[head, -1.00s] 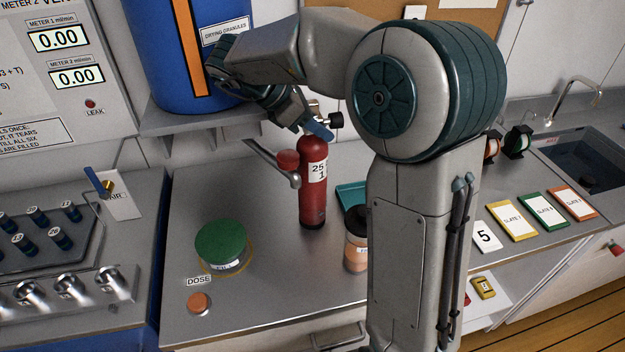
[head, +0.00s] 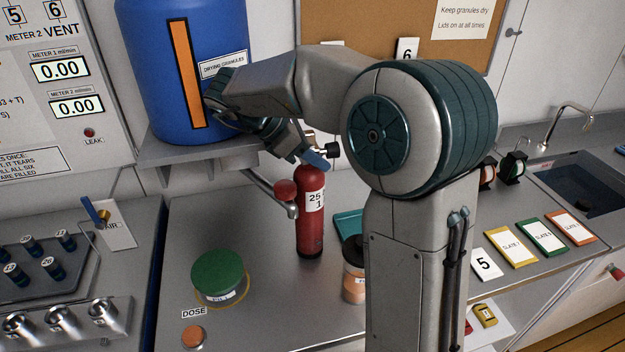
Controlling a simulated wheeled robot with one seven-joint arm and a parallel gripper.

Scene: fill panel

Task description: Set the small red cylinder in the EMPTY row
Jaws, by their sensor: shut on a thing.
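The small red cylinder (head: 310,225) stands upright at the middle of the steel bench, with a white label reading "25" and "1" and a dark valve knob at its top right. My gripper (head: 318,160) is at its neck, shut on it from the upper left. The fingers are small and partly hidden, so the exact grip is hard to see. The cylinder's base appears to be at the bench top; I cannot tell whether it touches. No row marked EMPTY can be made out in this view.
A red-knobbed lever (head: 285,190) is close left of the cylinder. A green-lidded jar (head: 219,275), an orange DOSE button (head: 193,336) and an orange-brown jar (head: 354,275) are nearby. A blue granule drum (head: 185,75) stands on a shelf above. Slate cards (head: 511,246) lie right.

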